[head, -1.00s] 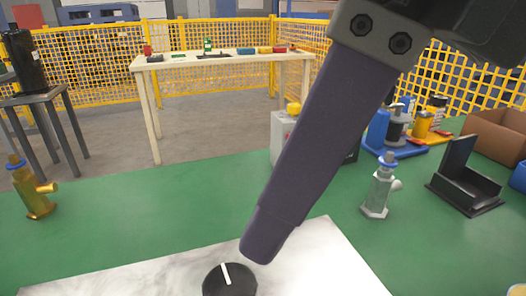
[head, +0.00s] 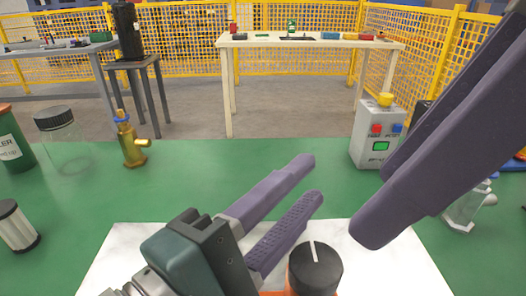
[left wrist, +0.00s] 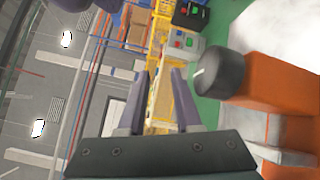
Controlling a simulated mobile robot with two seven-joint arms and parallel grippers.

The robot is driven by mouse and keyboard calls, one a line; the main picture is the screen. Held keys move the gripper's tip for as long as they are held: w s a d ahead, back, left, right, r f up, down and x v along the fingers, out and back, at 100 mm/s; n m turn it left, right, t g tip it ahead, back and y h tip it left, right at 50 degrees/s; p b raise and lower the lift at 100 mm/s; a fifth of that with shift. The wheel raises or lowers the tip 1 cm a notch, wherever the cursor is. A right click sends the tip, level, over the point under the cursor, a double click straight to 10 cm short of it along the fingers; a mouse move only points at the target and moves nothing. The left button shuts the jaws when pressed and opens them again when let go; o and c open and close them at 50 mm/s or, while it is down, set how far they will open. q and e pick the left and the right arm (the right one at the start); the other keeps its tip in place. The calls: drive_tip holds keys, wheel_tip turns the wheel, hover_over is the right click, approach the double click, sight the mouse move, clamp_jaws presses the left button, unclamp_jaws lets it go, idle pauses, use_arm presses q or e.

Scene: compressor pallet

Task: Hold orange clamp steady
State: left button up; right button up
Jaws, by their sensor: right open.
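The orange clamp (head: 300,282) is at the bottom middle of the head view, mostly cut off, with a round black knob (head: 315,267) on top marked by a white line. In the left wrist view, the orange clamp body (left wrist: 275,72) and its black knob (left wrist: 219,75) are at right. My left gripper (head: 308,182) is open and empty, its purple fingers just left of and beyond the knob, apart from it in the left wrist view. My right gripper (head: 380,203) is open, its large fingers hanging from the upper right, to the right of the knob.
A white plate (head: 125,265) lies under the clamp area on a green table (head: 200,200). A grey control box (head: 375,137), brass valve (head: 130,145), glass jar (head: 62,140) and filter (head: 18,228) stand around. A silver valve (head: 465,208) sits partly behind my right fingers.

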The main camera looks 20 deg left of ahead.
use_arm(q)
drive_tip(key=s+a+f+n+t+y, duration=0.1)
drive_tip(key=s+a+n+y, duration=0.15)
drive_tip(key=n+y, duration=0.4)
drive_tip(key=s+a+f+n+t+y, duration=0.1)
drive_tip(key=a+n+t+y, duration=0.2)
drive_tip(key=n, duration=0.7)
drive_tip(key=s+f+n+g+y, duration=0.1)
drive_tip(key=s+f+n, duration=0.1)
drive_tip(key=s, duration=0.1)
drive_tip(key=s+d+f+n+g+y, duration=0.1)
drive_tip(key=s+f+n+g, duration=0.1)
drive_tip(key=s, duration=0.1)
drive_tip(key=s+f+n+g+y, duration=0.1)
drive_tip(key=s+f+n+y, duration=0.1)
drive_tip(key=s, duration=0.2)
drive_tip(key=shift+s+d+f+g, duration=0.1)
drive_tip(key=shift+d+f+g, duration=0.15)
drive_tip(key=shift+d+g, duration=0.15)
drive_tip(key=x, duration=1)
clamp_jaws()
